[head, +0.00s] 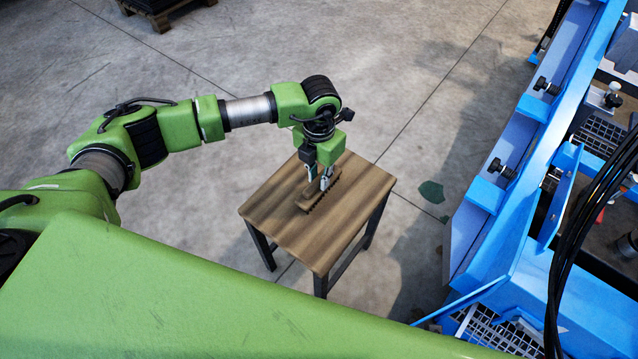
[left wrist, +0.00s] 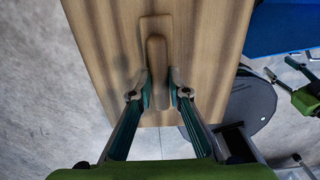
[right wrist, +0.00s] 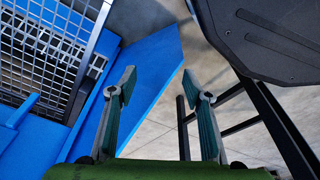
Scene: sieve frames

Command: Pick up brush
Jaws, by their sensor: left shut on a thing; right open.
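The brush (head: 309,205) has a brown wooden body with dark bristles along its lower edge. It is at the small wooden table's top (head: 285,222); I cannot tell whether it touches the top or hangs just above it. My left gripper (head: 321,184) points down from above and is shut on the brush. In the left wrist view the fingertips (left wrist: 159,93) sit on both sides of the brush's handle (left wrist: 155,55), and its shadow falls to the left. The bristles are hidden there. My right gripper (right wrist: 120,88) is open and empty in the right wrist view, away from the table.
Blue machinery (head: 510,215) with rails, grating and black cables stands on the right. A pallet (head: 165,12) stands at the back. The concrete floor (head: 420,90) around the table is mostly clear. Nothing else stands on the tabletop.

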